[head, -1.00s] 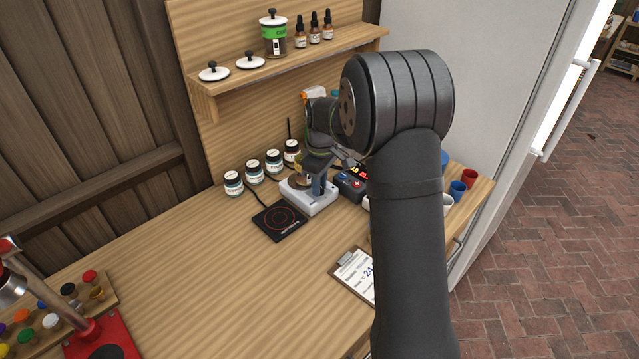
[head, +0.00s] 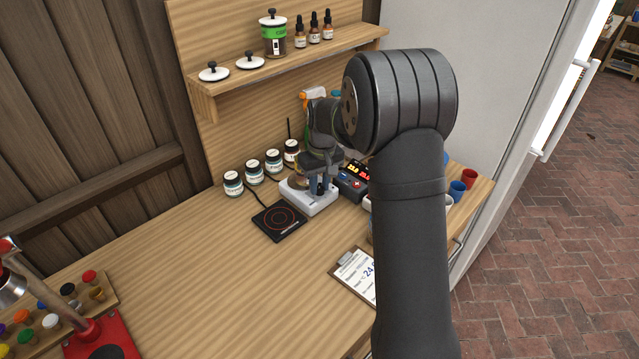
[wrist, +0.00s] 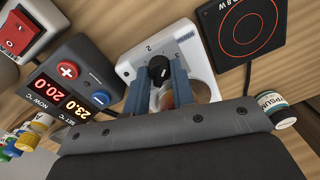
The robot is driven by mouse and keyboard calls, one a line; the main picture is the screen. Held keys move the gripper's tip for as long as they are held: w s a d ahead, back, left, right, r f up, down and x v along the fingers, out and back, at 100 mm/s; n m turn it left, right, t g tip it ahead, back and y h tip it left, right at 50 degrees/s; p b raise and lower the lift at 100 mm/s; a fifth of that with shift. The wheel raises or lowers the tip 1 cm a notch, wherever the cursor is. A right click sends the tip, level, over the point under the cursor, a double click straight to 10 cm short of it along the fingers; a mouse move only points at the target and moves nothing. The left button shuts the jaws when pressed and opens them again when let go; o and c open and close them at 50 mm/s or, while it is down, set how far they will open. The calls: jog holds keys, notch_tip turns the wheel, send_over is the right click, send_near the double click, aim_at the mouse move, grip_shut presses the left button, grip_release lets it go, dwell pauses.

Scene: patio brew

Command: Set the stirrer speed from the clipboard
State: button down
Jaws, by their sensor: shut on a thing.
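The stirrer is a white box with a black dial knob and printed numbers, on the bench in the head view (head: 322,207) and at the top middle of the wrist view (wrist: 200,66). My gripper (wrist: 161,78) points down at it, its two blue fingers on either side of the black knob (wrist: 159,68), shut on it. In the head view my gripper (head: 317,186) covers most of the knob. The clipboard (head: 346,280) lies flat near the bench's front edge. A large blue 24 shows on its paper; my arm hides its right side.
A temperature controller (wrist: 78,78) with red and blue buttons stands close beside the stirrer, reading 20.0 now and 23.0 set. A black hotplate (head: 279,221) lies on the other side. Several labelled jars (head: 254,171) stand behind.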

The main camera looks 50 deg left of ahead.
aim_at(323, 188)
jog(key=m, duration=0.3)
jog(key=shift+m, duration=0.3)
jog(key=shift+d+m, duration=0.1)
jog(key=shift+m, duration=1.7)
jog(key=c, duration=1.2)
grip_release()
notch_tip(323, 188, up, 17)
jog(key=shift+w+d+r, duration=0.2)
jog(key=shift+w+d, duration=0.05)
jog(key=shift+d, duration=0.05)
